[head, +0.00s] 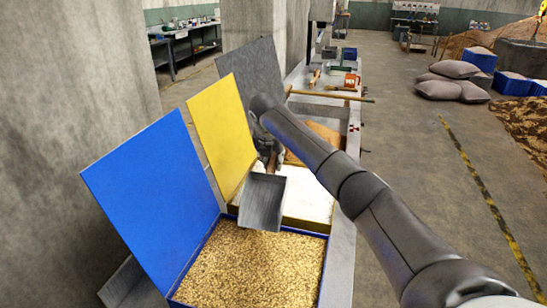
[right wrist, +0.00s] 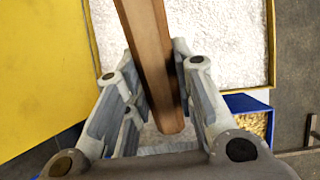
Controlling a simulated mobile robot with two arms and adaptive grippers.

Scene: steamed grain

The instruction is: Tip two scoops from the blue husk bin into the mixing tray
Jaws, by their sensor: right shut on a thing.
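The blue husk bin (head: 323,237) stands nearest in the head view, its blue lid (head: 150,195) raised and golden husk (head: 255,268) filling it. My right gripper (head: 268,160) is shut on the wooden handle of a grey metal scoop (head: 263,203). The scoop hangs pan-down over the border between the blue bin and the yellow bin; no husk shows in it. In the right wrist view the wooden handle (right wrist: 150,60) runs between the fingers, and a corner of husk (right wrist: 252,124) shows at right. I cannot pick out the mixing tray with certainty. My left gripper is out of view.
A yellow bin with white contents (head: 308,198) and a raised yellow lid (head: 220,130) stands behind the blue bin. Beyond are a grey lid (head: 252,75), a brown heap (head: 325,137) and a long wooden handle (head: 330,96). Open floor lies right.

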